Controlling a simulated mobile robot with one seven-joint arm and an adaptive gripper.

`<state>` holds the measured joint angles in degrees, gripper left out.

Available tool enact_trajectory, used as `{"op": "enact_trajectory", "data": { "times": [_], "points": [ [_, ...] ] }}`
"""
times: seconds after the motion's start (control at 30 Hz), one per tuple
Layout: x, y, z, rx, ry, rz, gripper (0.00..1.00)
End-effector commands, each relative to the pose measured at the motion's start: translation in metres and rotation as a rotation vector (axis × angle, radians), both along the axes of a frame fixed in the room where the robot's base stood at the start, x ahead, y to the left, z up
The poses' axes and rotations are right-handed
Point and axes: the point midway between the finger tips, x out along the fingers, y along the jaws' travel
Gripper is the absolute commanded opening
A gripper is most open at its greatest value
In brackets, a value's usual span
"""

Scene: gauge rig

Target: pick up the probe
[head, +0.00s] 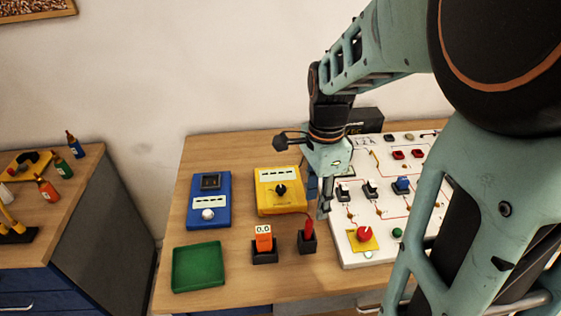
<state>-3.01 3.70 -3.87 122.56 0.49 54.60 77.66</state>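What looks like the probe is a slim red piece (308,229) standing upright in a small black holder (307,244) at the front middle of the wooden table. A thin red lead seems to run from it toward the yellow meter (279,197). My gripper (324,207) points down above and behind the red piece, slightly to its right, near the left edge of the white circuit board (350,255). It is apart from the red piece. The fingers overlap from this angle, so their opening is unclear. I see nothing held.
A blue meter (209,208) and an empty green tray (198,267) are at the left. An orange gauge reading 0.0 (264,238) stands in a black holder close left of the red piece. The board carries switches and a red knob (364,233). My arm covers the right side.

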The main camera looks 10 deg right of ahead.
Motion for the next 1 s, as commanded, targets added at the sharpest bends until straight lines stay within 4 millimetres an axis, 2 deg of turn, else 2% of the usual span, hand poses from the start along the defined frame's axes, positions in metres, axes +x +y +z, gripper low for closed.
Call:
{"op": "enact_trajectory", "data": {
  "times": [0.17,0.4,0.67,1.0],
  "points": [
    [0.006,0.007,-0.010,-0.004,-0.013,-0.037,0.35],
    [0.006,0.007,-0.047,-0.003,-0.012,-0.040,0.35],
    [0.007,0.006,-0.066,-0.003,-0.013,-0.039,0.35],
    [0.011,0.003,-0.106,-0.003,-0.013,-0.038,0.35]
  ]
}}
